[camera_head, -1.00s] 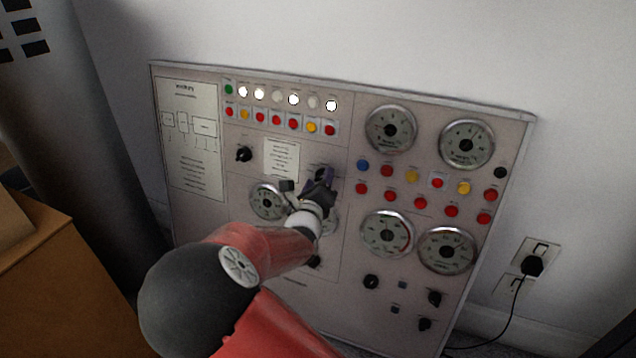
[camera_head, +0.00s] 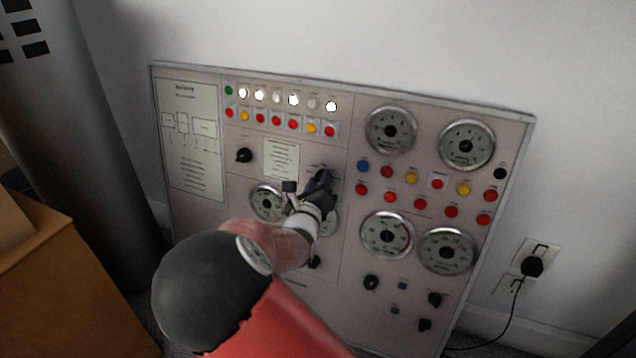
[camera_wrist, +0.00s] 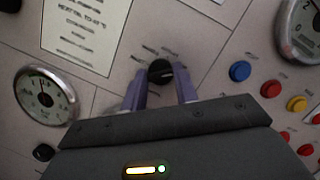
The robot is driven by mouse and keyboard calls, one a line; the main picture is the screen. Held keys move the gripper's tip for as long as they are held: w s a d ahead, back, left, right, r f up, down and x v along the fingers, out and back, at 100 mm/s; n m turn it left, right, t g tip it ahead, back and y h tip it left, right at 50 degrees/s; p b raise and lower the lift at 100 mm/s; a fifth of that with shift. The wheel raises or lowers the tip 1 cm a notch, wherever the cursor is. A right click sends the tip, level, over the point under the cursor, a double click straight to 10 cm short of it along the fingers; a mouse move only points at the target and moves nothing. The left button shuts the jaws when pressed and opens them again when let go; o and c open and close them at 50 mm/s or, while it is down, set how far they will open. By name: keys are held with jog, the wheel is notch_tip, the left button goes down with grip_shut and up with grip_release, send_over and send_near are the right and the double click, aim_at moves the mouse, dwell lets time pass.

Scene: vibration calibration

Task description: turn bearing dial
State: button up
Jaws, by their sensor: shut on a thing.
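The bearing dial (camera_wrist: 160,72) is a small black knob on the grey control panel (camera_head: 300,320), seen in the wrist view between my gripper's fingertips. My gripper (camera_wrist: 160,92) has purple fingers, one on each side of the knob, and is shut on it. In the head view my gripper (camera_head: 318,182) reaches the upper middle of the panel, where it and my red and black arm hide the dial and part of a gauge.
A similar black knob (camera_head: 244,155) is to the left. A round gauge (camera_head: 267,203), coloured buttons (camera_head: 293,122) and more gauges surround the spot. A dark cylinder (camera_head: 85,130) and a brown box (camera_head: 80,290) stand left. A plug (camera_head: 531,266) is at right.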

jog(key=shift+a+f+m+h+b, duration=0.1)
jog(key=shift+m+h+b, duration=0.65)
jog(key=shift+m, duration=1.45)
jog(key=shift+a+m+h+b, duration=0.1)
jog(key=shift+m+h+b, duration=0.65)
jog(key=shift+m, duration=1.75)
jog(key=o, duration=1)
jog(key=shift+c, duration=0.2)
jog(key=v, duration=0.7)
jog(key=shift+s+a, duration=0.2)
jog(key=shift+s, duration=0.15)
